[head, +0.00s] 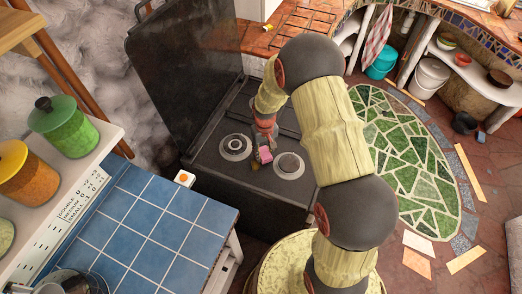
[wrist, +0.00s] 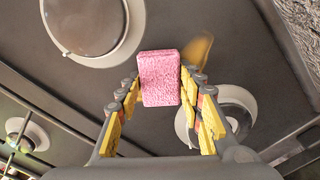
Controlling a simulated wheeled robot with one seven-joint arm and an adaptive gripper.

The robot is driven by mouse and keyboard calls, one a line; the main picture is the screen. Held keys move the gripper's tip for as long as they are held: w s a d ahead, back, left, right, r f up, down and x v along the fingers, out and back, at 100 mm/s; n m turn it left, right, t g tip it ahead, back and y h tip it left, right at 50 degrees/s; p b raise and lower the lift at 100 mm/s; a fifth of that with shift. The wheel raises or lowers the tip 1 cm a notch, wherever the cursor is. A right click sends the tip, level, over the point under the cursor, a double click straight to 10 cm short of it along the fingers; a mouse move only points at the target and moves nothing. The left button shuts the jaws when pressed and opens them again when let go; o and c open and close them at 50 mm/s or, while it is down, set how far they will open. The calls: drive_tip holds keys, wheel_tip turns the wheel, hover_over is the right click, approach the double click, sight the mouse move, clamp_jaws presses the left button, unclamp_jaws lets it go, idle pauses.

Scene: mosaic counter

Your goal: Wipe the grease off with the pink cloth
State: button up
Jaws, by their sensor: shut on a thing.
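The pink cloth (wrist: 160,80) is a small, thick, rough-textured block. My gripper (wrist: 161,92) is shut on it, with a yellow-padded finger on either side. In the head view the cloth (head: 265,154) shows below my gripper (head: 264,143), over the dark stove top between two round burners. A yellow-brown smear, which looks like the grease (wrist: 198,48), lies on the stove top just beyond the cloth's upper right corner in the wrist view. The cloth hides the surface behind it, and I cannot tell whether it touches the stove.
Pale round burners (head: 235,147) and (head: 289,165) flank the cloth. The stove's dark raised lid (head: 180,75) stands at the back left. A blue-tiled counter (head: 150,225) is at the front left, with lidded jars (head: 62,127) on a shelf above it.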

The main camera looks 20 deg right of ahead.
sight(275, 152)
drive_tip(key=shift+s+d, duration=0.8)
drive_tip(key=shift+s+d+f, duration=0.2)
drive_tip(key=shift+s, duration=0.05)
drive_tip(key=shift+w+d, duration=0.4)
drive_tip(key=shift+d, duration=0.1)
clamp_jaws()
drive_tip(key=shift+c, duration=0.8)
unclamp_jaws()
drive_tip(key=shift+w+d, duration=0.2)
drive_tip(key=shift+w+a+r, duration=0.15)
drive_tip(key=shift+w+a, duration=0.45)
drive_tip(key=shift+w, duration=0.35)
clamp_jaws()
drive_tip(key=shift+w+a+b, duration=0.45)
drive_tip(key=shift+w+a, duration=1.35)
drive_tip(key=shift+a, duration=0.15)
drive_tip(key=shift+w+d+r, duration=0.15)
drive_tip(key=shift+w+d, duration=0.5)
drive_tip(key=shift+w, duration=0.3)
drive_tip(key=shift+s+d+f+p, duration=0.2)
drive_tip(key=shift+s+d, duration=1.2)
drive_tip(key=shift+s, duration=0.1)
drive_tip(key=shift+s+d+f+p, duration=0.15)
drive_tip(key=shift+s+d, duration=1.2)
drive_tip(key=shift+s, duration=0.1)
